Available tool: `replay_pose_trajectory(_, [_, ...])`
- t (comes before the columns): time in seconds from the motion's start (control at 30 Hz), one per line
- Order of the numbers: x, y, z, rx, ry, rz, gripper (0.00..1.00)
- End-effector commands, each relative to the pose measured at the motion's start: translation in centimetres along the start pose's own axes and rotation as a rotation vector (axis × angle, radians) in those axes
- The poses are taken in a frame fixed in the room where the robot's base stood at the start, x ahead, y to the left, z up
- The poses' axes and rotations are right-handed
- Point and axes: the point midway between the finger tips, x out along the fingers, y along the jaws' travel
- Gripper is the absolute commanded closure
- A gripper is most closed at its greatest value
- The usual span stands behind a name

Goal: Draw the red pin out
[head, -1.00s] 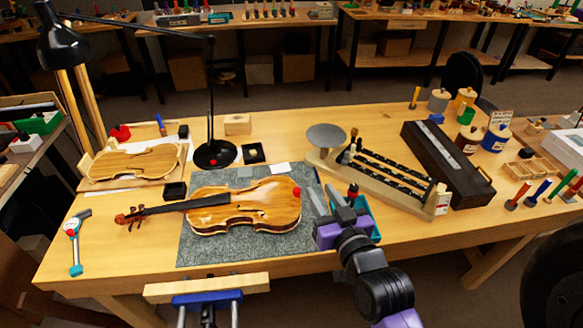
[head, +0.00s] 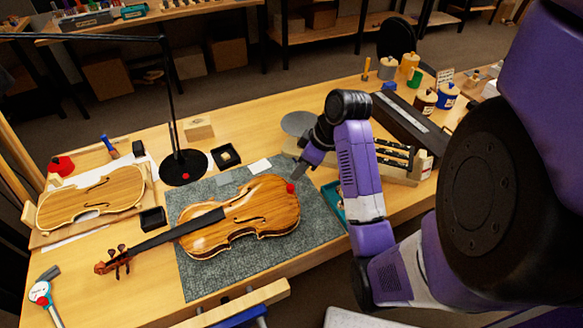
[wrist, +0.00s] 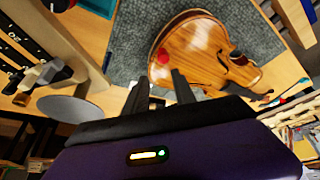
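The violin (head: 245,222) lies face up on a grey mat (head: 205,277), its neck pointing to the lower left. The red pin (head: 291,188) shows as a small red knob at the violin's broad end. In the wrist view the red pin (wrist: 163,59) sits just beyond my fingertips, at the rim of the violin (wrist: 205,50). My gripper (wrist: 158,78) is open, its two dark fingers apart with nothing between them. In the head view my gripper (head: 298,172) hangs just behind the pin; its fingertips are small and partly hidden there.
A lamp (head: 184,167) stands behind the violin. A teal tray (head: 332,196) is right of the mat, partly covered by my arm. A round grey plate (head: 299,122) is behind my gripper. A violin plate (head: 90,197) lies at left.

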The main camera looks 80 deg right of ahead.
Motion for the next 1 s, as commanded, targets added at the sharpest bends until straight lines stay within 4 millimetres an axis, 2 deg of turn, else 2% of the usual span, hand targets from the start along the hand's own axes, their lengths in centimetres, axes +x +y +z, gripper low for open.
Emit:
replay_pose_trajectory(0.17, [0.7,-0.8,0.8,-0.039,-0.028,-0.032,0.68])
replay_pose_trajectory(0.7, [7.2,-0.9,0.9,-0.037,-0.027,-0.029,0.68])
replay_pose_trajectory(1.0, [7.8,-0.9,0.9,-0.038,-0.026,-0.027,0.68])
